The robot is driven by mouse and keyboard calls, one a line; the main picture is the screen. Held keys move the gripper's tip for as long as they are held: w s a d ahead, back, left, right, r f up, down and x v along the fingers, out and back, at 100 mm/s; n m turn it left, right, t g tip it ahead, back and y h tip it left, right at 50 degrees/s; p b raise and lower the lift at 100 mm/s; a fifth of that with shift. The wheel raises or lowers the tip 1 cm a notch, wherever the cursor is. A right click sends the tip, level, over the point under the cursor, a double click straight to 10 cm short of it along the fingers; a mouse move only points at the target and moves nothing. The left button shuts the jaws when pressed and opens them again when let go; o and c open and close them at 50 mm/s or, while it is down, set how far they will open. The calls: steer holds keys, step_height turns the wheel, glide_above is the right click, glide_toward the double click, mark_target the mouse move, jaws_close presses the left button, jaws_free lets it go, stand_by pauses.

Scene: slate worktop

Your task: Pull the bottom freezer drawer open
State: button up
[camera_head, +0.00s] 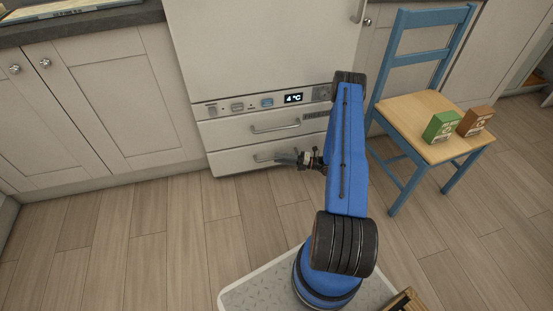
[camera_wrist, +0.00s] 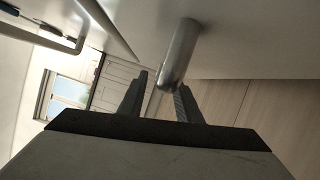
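The bottom freezer drawer (camera_head: 229,162) is a pale front at the foot of the fridge-freezer and looks flush with the drawer above. Its grey bar handle (camera_head: 263,157) is partly hidden by my gripper (camera_head: 289,160), which is at the handle's right part. In the wrist view, the rounded metal handle (camera_wrist: 179,52) reaches down to the gap between the two fingers of my gripper (camera_wrist: 160,97). The fingers are apart. The right finger is close to the bar or touching it; I cannot tell which. A gap shows between the left finger and the bar.
The upper drawer (camera_head: 225,132) has its own handle (camera_head: 275,127), under a control panel (camera_head: 267,102) reading 4 °C. A blue chair (camera_head: 413,105) with a green box (camera_head: 440,126) and a brown box (camera_head: 476,121) stands at right. The wooden floor (camera_head: 150,240) before the drawers is clear at left.

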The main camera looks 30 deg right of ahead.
steer(key=shift+x, duration=1.15)
jaws_close()
steer(key=shift+s, duration=0.1)
steer(key=s+a, duration=0.3)
steer(key=s, duration=0.7)
steer(key=s+a, duration=0.2)
steer(key=s, duration=0.8)
steer(key=s+a, duration=0.3)
steer(key=s, duration=0.7)
steer(key=shift+a, duration=0.3)
jaws_free()
